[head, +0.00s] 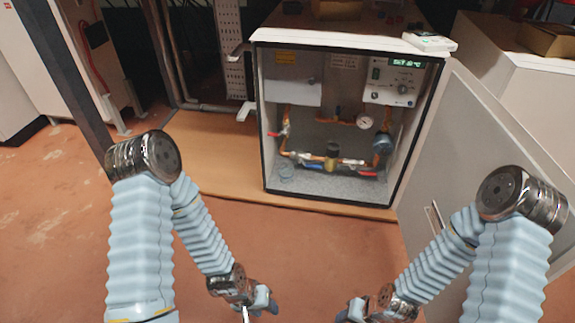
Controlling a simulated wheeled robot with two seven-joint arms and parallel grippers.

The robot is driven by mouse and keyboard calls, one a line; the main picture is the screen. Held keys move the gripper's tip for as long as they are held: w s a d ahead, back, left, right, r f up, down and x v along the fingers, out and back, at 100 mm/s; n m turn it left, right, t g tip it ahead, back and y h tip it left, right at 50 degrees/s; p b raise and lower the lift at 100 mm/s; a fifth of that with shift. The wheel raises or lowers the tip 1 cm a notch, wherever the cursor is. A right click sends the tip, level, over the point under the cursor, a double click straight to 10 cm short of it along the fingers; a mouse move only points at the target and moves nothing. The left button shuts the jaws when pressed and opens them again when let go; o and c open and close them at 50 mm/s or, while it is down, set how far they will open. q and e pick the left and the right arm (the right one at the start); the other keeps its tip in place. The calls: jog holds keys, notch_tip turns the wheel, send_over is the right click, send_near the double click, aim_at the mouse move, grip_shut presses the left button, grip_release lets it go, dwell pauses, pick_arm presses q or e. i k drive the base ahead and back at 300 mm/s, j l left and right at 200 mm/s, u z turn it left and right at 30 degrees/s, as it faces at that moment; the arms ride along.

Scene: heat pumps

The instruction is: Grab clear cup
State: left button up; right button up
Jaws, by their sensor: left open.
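A small clear cup (286,173) stands on the grey speckled floor of the open cabinet, near its front left corner. It is faint against the floor. My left gripper (262,308) is at the bottom of the head view, left of centre, open and well apart from the cup, outside the cabinet. My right gripper (350,311) is at the bottom edge, right of centre, also outside the cabinet. Its fingers are partly cut off, so its opening cannot be told.
The cabinet (259,130) stands on a wooden board (215,165). Copper pipes with a gauge (364,122) and red-handled and blue-handled valves run behind and right of the cup. The open door (450,160) stands at the right. The reddish floor before the cabinet is clear.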

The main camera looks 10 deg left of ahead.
aim_at(286, 170)
jog(key=i+j+z, duration=0.4)
jog(key=j, duration=0.35)
jog(key=i+j+z, duration=0.2)
jog(key=i+j, duration=0.15)
